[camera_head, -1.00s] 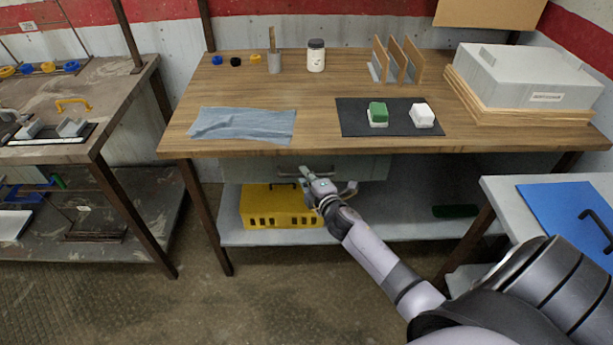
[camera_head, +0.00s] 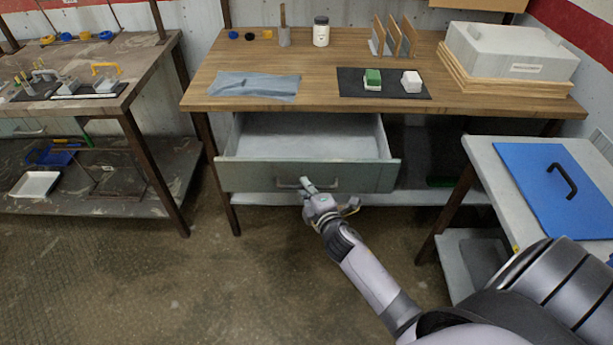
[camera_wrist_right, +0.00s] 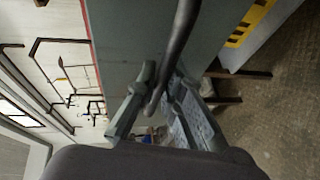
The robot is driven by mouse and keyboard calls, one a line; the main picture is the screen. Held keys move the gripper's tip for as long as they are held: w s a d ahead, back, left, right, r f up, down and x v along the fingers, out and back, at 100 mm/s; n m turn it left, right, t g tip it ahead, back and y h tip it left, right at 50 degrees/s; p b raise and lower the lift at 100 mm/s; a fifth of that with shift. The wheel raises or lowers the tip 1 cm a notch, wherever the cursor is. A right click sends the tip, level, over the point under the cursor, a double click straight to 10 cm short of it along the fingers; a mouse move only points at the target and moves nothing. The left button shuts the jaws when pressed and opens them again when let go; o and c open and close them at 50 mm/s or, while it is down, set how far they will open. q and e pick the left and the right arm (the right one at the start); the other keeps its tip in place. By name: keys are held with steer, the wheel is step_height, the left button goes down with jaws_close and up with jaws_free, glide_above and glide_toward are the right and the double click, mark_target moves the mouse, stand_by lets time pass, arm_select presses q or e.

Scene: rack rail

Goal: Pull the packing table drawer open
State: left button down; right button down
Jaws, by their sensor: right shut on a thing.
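The packing table (camera_head: 300,102) has a wooden top, and its grey-green drawer (camera_head: 245,178) is pulled out well beyond the table's front edge. The drawer's inside (camera_head: 300,140) shows in the head view and looks empty. My right gripper (camera_head: 308,185) is at the middle of the drawer front, shut on the bar handle (camera_head: 290,184). In the right wrist view the dark handle (camera_wrist_right: 178,50) runs between the two fingers of the right gripper (camera_wrist_right: 158,100). My left gripper is not in view.
A side table with a blue panel (camera_head: 530,180) and black handle stands at the right, near my right arm. Another workbench (camera_head: 90,108) stands at the left. The floor (camera_head: 230,270) in front of the drawer is clear.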

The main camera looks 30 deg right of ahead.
steer(key=shift+s+a, duration=0.45)
steer(key=shift+s, duration=0.35)
steer(key=c, duration=2)
jaws_free()
steer(key=shift+c, duration=0.2)
steer(key=shift+o, duration=0.4)
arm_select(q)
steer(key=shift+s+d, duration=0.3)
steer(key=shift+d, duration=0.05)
arm_select(e)
steer(key=v, duration=1.2)
